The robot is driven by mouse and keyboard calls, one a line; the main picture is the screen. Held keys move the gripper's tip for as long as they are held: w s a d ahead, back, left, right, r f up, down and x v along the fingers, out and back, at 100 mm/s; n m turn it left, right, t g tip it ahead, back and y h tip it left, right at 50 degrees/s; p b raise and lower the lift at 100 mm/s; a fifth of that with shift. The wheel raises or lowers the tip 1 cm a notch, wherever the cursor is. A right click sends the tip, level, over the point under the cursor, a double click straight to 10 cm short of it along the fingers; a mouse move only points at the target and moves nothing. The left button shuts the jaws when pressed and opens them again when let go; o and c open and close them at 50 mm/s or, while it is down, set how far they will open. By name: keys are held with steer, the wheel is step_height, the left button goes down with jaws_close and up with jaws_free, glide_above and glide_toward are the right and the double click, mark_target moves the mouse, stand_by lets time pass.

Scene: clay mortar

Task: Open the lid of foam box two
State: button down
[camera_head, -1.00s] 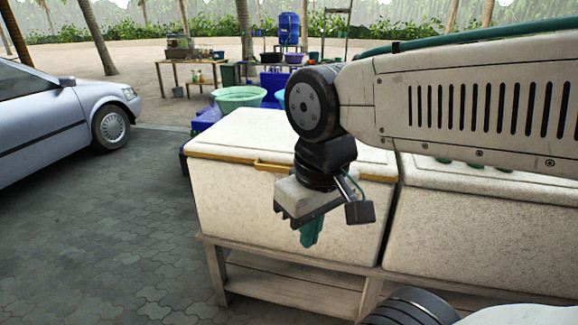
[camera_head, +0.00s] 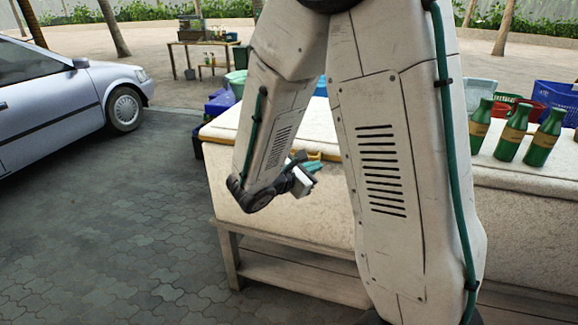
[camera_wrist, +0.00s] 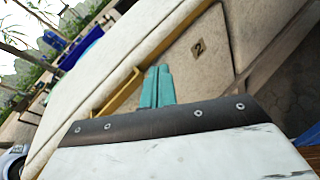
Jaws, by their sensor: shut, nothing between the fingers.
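Foam box two (camera_head: 305,222) is a pale speckled box, partly hidden behind my arm in the head view. Its front (camera_wrist: 222,38) carries a "2" label (camera_wrist: 198,47) in the wrist view. Its white lid (camera_head: 222,122) lies closed, with a yellow edge and a yellow handle (camera_wrist: 118,94) at the front. My gripper (camera_head: 314,167) is at the front of the box near the handle. Its teal fingers (camera_wrist: 158,70) are shut and empty, just beside the handle in the wrist view. I cannot tell whether they touch it.
The box stands on a wooden stand (camera_head: 285,265). Several green bottles (camera_head: 511,130) stand on the neighbouring white surface at the right. A silver car (camera_head: 60,95) is at the left. Paved ground (camera_head: 110,220) in front is clear.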

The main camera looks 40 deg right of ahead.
steer(key=w+a+f+n+t+y, duration=0.2)
steer(key=w+a+f+n+t, duration=0.3)
steer(key=w+f+n+t, duration=0.35)
steer(key=w+d+f+g, duration=0.2)
steer(key=w+d+f, duration=0.1)
steer(key=w+d, duration=0.4)
steer(key=shift+n, duration=0.35)
steer(key=shift+s+d+r, duration=0.1)
steer(key=shift+s+r, duration=0.1)
steer(key=shift+r, duration=0.45)
steer(key=shift+s+d+r, duration=0.1)
steer(key=shift+s+r, duration=0.1)
steer(key=shift+r, duration=0.45)
steer(key=shift+s+r, duration=0.2)
steer(key=shift+r, duration=0.45)
steer(key=shift+r, duration=0.15)
